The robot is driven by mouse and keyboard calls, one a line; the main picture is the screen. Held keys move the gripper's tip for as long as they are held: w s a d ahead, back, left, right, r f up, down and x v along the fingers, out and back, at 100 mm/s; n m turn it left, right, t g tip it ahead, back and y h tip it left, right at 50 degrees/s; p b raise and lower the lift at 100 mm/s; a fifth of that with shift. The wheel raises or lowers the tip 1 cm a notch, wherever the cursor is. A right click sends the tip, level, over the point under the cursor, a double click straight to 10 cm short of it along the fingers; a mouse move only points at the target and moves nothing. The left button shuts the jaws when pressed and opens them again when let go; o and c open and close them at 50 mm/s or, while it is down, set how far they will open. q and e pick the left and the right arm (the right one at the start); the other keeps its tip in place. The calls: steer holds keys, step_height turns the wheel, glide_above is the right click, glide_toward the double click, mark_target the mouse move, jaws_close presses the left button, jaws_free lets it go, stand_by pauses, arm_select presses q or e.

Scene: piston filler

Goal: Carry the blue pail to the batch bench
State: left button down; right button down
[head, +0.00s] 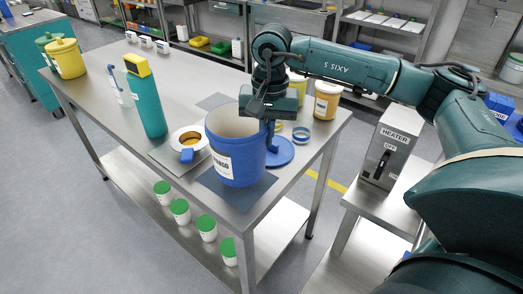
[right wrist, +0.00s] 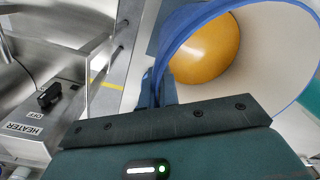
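The blue pail (head: 233,160), with a white label and a pale inside, stands upright on a dark mat (head: 257,190) on the steel bench in the head view. In the right wrist view the pail (right wrist: 285,60) fills the upper right, and yellow-orange contents (right wrist: 205,48) show inside. My right gripper (head: 270,138) points down at the pail's right rim. Its narrow fingers (right wrist: 164,90) sit close together at the wall and appear shut on the rim, though the contact is partly hidden. My left gripper is not in view. No bench carries a readable batch label.
A heater box (head: 388,150) is on a stand at right. Green-lidded tubs (head: 180,210) line the lower shelf.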

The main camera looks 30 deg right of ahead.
mark_target(265, 150)
step_height(265, 150, down, 4)
steer(key=shift+f, duration=0.1)
steer(key=shift+w, duration=0.1)
steer(key=shift+f, duration=0.15)
steer(key=shift+f, duration=0.15)
steer(key=c, duration=1.7)
jaws_free()
